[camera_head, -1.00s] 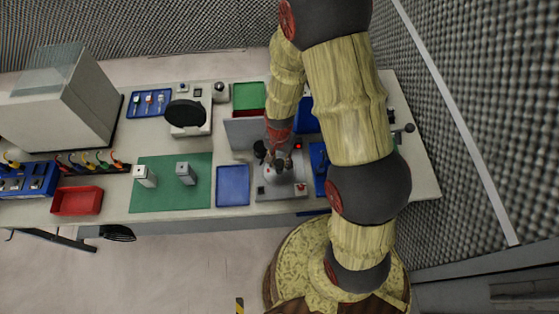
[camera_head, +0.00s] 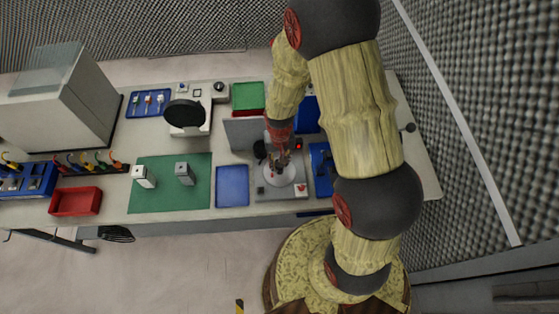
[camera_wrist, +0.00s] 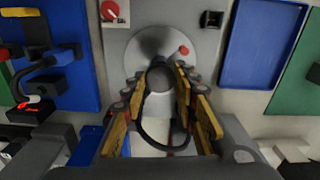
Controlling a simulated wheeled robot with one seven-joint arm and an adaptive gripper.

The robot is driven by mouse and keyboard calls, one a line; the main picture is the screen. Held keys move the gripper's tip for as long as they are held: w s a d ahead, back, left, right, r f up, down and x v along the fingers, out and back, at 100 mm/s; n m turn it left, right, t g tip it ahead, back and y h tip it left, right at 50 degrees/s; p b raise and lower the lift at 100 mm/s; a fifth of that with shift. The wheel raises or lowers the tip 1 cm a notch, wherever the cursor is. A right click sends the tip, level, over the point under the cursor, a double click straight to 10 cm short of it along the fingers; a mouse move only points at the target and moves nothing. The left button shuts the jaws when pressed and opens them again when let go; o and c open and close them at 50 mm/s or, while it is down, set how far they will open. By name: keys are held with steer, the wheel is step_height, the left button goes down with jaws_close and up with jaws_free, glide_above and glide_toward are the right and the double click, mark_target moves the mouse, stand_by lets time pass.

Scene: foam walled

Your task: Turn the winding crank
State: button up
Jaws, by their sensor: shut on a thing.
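The winding crank appears as a round grey disc (camera_wrist: 198,66) with a small red mark and a dark, knob-like handle (camera_wrist: 160,78). It is on a light grey base plate (camera_wrist: 122,48) on the bench. The disc also shows in the head view (camera_head: 281,182), partly covered by my gripper (camera_head: 283,165). In the wrist view my gripper (camera_wrist: 160,100) has its fingers on both sides of the handle and is shut on it. The lower part of the handle is hidden between the fingers.
A grey upright panel (camera_head: 243,133) stands close behind the device. A blue tray (camera_head: 232,187) lies to its left, and a blue panel (camera_head: 320,160) to its right. A red knob (camera_wrist: 110,11) is on the base plate.

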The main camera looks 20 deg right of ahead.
steer(key=shift+w+n+b, duration=0.1)
steer(key=shift+n+b, duration=0.25)
steer(key=shift+n, duration=6.15)
steer(key=shift+r+n+b, duration=0.1)
steer(key=shift+n+b, duration=0.3)
steer(key=shift+n, duration=5.7)
steer(key=shift+n, duration=0.5)
steer(key=o, duration=1.2)
steer(key=shift+c, duration=0.2)
